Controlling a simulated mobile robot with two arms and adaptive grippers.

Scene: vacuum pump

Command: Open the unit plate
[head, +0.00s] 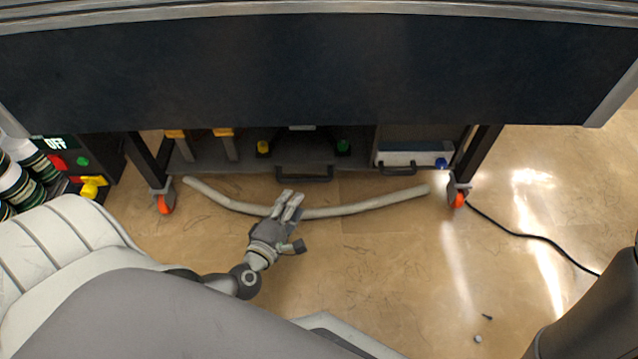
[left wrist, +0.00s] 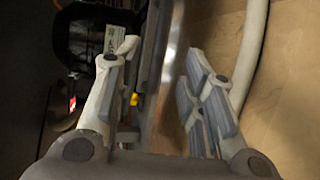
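A grey plate (head: 255,167) lies low under the dark table, with a black handle (head: 304,177) on its front edge; I take it for the unit plate. My left gripper (head: 291,197) is in front of this handle, near the floor, its fingers pointing towards it. In the left wrist view the two fingers (left wrist: 160,60) stand apart, with a long grey edge (left wrist: 165,80) running between them. A gap shows beside the right finger; I cannot tell whether the left finger touches. My right gripper is not in view.
A pale hose (head: 380,203) lies across the floor by the gripper. The table (head: 320,70) overhangs the shelf, and its orange casters (head: 166,204) stand on both sides. A white box (head: 412,158) and a control panel (head: 70,155) reading OFF are nearby. A black cable (head: 530,235) crosses the right floor.

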